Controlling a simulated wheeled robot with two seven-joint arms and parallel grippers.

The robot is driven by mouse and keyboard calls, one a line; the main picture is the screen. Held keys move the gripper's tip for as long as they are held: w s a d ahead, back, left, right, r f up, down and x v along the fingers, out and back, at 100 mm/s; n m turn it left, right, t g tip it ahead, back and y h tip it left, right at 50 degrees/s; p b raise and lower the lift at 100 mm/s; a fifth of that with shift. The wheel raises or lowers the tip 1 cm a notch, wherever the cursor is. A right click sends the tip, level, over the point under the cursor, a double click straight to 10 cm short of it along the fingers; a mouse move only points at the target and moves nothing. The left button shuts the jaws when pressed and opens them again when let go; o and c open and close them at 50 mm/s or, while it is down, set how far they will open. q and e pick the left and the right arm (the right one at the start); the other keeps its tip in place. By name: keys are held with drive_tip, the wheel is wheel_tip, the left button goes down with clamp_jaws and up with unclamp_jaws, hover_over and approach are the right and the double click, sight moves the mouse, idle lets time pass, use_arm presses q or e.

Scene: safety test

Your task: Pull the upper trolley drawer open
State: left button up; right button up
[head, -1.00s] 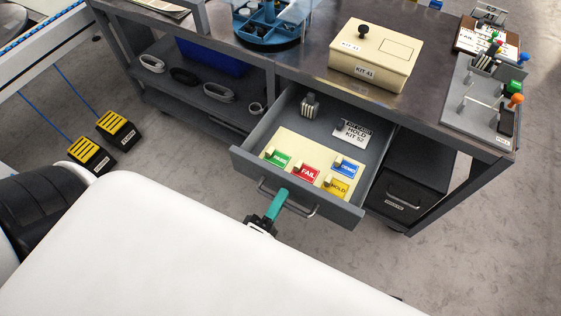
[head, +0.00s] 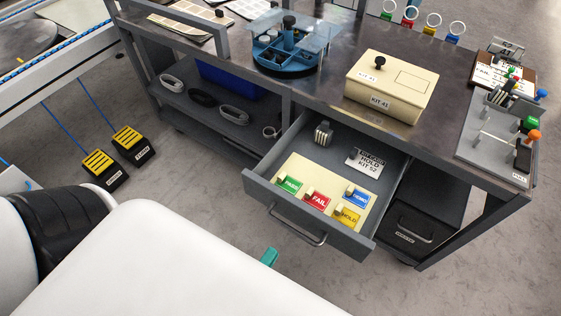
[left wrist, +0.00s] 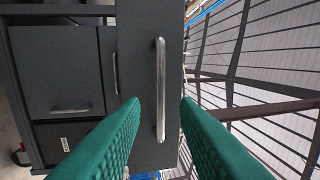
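The upper trolley drawer (head: 262,194) stands pulled out from under the trolley top, its inside in plain view. Its bar handle (head: 297,228) is on the front; in the left wrist view the handle (left wrist: 160,90) lies ahead, between the lines of the two fingers. My left gripper (head: 268,258) shows as one teal fingertip in front of the drawer, apart from the handle. In the left wrist view my left gripper (left wrist: 160,102) has its two green fingers spread with nothing between them. My white arm covers the rest of it in the head view. My right gripper is not in view.
Inside the drawer are coloured cards, including a red FAIL card (head: 317,201), and a white tag (head: 364,161). A cream kit box (head: 388,92) and a blue round tray (head: 287,62) stand on the trolley top (head: 320,92). Yellow pedals (head: 98,163) sit on the floor.

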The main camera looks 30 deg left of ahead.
use_arm(q)
drive_tip(key=s, duration=0.3)
drive_tip(key=shift+s+f, duration=0.2)
drive_tip(key=shift+f, duration=0.1)
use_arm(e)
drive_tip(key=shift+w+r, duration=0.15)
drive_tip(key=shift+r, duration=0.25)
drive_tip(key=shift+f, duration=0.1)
